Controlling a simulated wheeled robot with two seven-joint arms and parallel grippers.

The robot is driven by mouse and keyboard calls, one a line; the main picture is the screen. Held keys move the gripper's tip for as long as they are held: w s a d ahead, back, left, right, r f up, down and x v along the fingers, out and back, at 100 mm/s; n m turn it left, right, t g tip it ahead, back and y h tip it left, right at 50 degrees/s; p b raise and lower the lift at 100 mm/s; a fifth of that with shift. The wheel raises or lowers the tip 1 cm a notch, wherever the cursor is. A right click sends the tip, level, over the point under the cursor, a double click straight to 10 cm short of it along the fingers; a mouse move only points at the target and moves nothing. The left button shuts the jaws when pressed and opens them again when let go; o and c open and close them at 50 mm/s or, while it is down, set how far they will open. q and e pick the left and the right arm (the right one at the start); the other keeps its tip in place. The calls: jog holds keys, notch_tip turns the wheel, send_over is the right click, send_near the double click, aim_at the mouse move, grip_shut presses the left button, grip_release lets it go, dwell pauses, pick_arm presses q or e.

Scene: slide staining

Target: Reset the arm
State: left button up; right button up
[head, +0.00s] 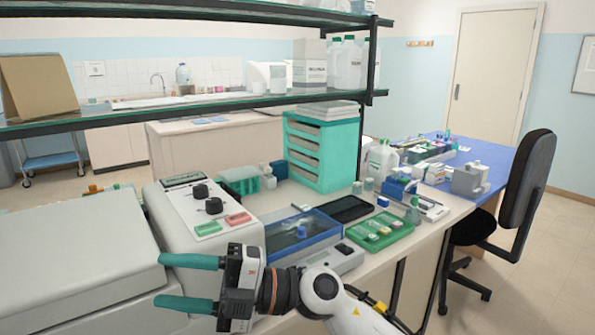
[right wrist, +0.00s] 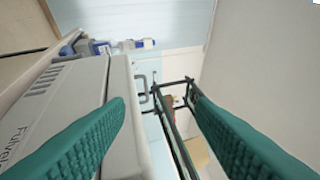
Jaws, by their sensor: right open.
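My right gripper (head: 188,282) is in the lower left of the head view, with its arm coming in from the lower right. Its two teal fingers point left and are spread apart with nothing between them. They are in front of the large grey-white machine (head: 75,265). In the right wrist view the open fingers (right wrist: 160,135) show at both sides, and a pale machine housing (right wrist: 60,115) lies behind the left finger. My left gripper is not in either view.
A control box with black knobs (head: 207,205), a blue-edged clear-lidded tray (head: 300,235) and a green slide tray (head: 380,231) stand on the bench. A glass shelf (head: 200,116) crosses above. A black chair (head: 520,190) stands at the right; floor there is free.

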jog(key=w+d+f+m+t+h, duration=0.15)
jog(key=w+d+m+t, duration=0.35)
jog(key=m+t, duration=0.55)
jog(key=w+d+f+m+t+h, duration=0.1)
jog(key=w+d+m+t+h, duration=0.2)
jog(key=d+m+t, duration=0.65)
jog(key=s+d+f+m+g+h, duration=0.1)
jog(key=d+f+m+h, duration=0.6)
jog(key=f, duration=0.2)
jog(key=s+d+f+m+h, duration=0.1)
jog(key=d+f+m+h, duration=0.5)
jog(key=f+h, duration=0.3)
jog(key=s+d+f+g, duration=0.35)
jog(key=s+f, duration=0.25)
jog(key=s, duration=0.2)
jog(key=s+d+f+m+g, duration=0.1)
jog(key=s+d+f+g, duration=0.1)
jog(key=s+f+g, duration=0.45)
jog(key=s+d+f+g, duration=0.2)
jog(key=s+d+f, duration=0.15)
jog(key=s, duration=0.55)
notch_tip(320, 180, down, 25)
jog(key=s+g+p, duration=0.2)
jog(key=s+d+f+p, duration=0.1)
jog(key=s+d+f, duration=0.1)
jog(key=s+f, duration=1.3)
jog(key=shift+s+d+g, duration=0.25)
jog(key=shift+s+g, duration=0.15)
jog(key=shift+s, duration=0.2)
